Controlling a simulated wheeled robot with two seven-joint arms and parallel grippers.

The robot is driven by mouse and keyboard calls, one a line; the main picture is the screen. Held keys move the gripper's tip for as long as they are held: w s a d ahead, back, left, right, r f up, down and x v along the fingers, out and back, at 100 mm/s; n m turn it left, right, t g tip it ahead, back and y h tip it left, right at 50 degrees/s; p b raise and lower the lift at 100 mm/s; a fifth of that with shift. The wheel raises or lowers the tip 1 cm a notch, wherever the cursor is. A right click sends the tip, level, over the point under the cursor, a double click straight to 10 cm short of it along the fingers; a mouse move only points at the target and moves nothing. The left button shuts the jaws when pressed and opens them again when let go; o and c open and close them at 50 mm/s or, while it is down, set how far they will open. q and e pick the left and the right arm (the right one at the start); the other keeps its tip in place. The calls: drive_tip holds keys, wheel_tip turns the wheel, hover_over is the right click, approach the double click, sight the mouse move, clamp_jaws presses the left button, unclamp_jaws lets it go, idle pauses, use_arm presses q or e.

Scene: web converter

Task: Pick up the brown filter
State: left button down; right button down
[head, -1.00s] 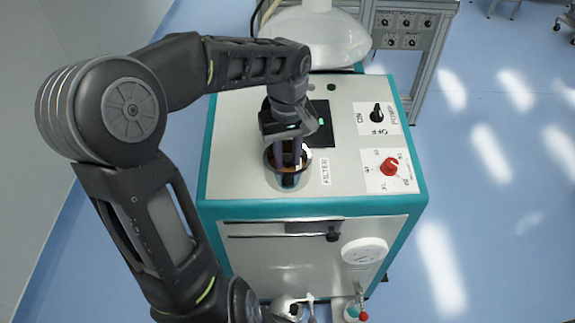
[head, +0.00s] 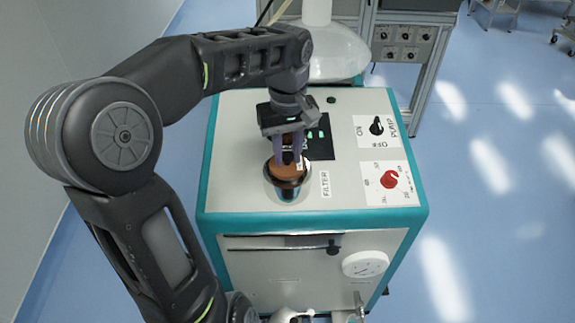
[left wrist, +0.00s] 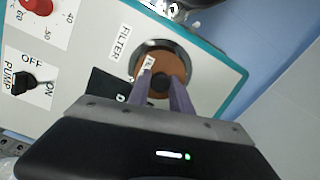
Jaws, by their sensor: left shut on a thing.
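The brown filter (head: 288,172) is a round disc with a dark knob in its middle and a small white label. My left gripper (head: 290,160) is above it, pointing down, with its purple fingers shut on the knob. The filter is at the mouth of the round metal filter holder (head: 288,195), its far part hidden by the fingers. In the left wrist view the filter (left wrist: 178,62) shows in front of the holder's dark ring, with the fingers (left wrist: 161,84) on either side of the knob. My right gripper is not seen.
The holder is set in the white top of a teal-edged machine (head: 235,150), beside a FILTER label (head: 325,183). A black pump switch (head: 376,126) and a red dial (head: 389,179) stand to the right. A white domed part (head: 338,58) is behind.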

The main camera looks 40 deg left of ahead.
sight(288, 155)
use_arm(q)
wheel_tip(288, 155, up, 5)
drive_tip(key=shift+f, duration=0.1)
drive_tip(key=shift+d, duration=0.1)
idle(0.9)
